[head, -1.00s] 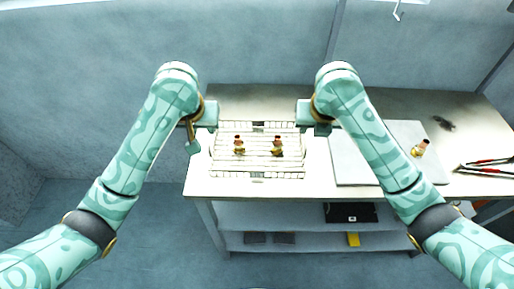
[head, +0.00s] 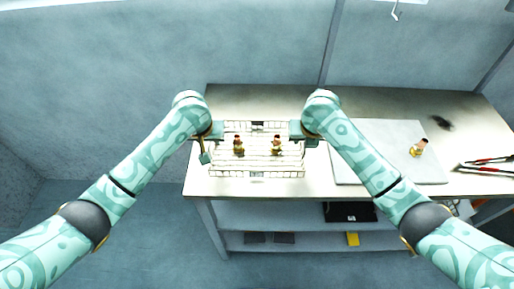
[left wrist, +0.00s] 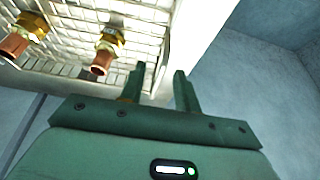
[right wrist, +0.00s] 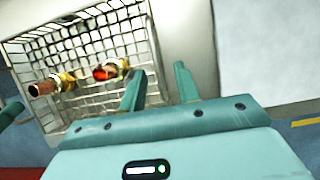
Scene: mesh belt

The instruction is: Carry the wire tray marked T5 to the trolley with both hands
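The wire tray (head: 257,173) lies on the bench top, a shallow mesh basket holding two brass-and-copper fittings (head: 238,147) (head: 276,146). No T5 mark is readable. My left gripper (head: 207,150) is at the tray's left side. In the left wrist view its fingers (left wrist: 161,84) are apart, with the tray's edge showing between them. My right gripper (head: 303,132) is at the tray's right side. In the right wrist view its fingers (right wrist: 158,84) are apart, with the mesh side wall reaching the gap. I cannot identify a trolley in view.
The bench (head: 230,104) has a pale flat board (head: 385,145) right of the tray, with another fitting (head: 418,148) on it. Red-handled tools (head: 485,164) lie at the far right. A lower shelf (head: 290,213) holds a dark case (head: 350,212). Floor at left is clear.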

